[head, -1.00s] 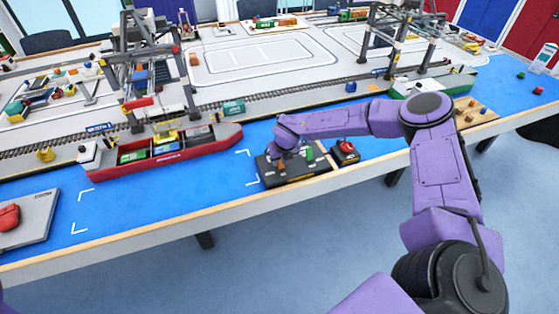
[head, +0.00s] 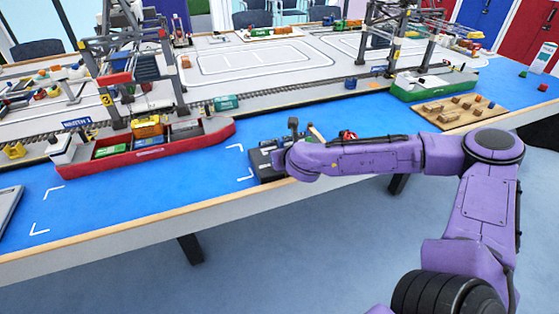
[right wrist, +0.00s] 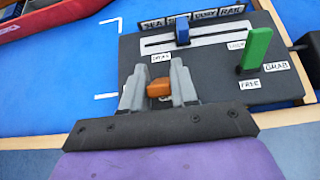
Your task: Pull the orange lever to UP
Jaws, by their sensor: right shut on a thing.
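The orange lever (right wrist: 160,88) stands on a dark control box (right wrist: 135,45) in the right wrist view. My right gripper (right wrist: 159,72) is shut on its orange knob, one grey finger on each side. A small white label (right wrist: 161,57) sits just beyond the knob; I cannot read it surely. The lever's shaft is hidden. In the head view the box (head: 262,163) is at the table's front edge, and my right forearm covers much of it and the gripper. My left gripper is not in view.
On the same box are a blue slider (right wrist: 182,32) in a slot and an upright green lever (right wrist: 257,47), close right of my fingers. A red button (head: 347,134) is behind my arm. The red ship (head: 150,151) lies to the left, with bare blue surface between.

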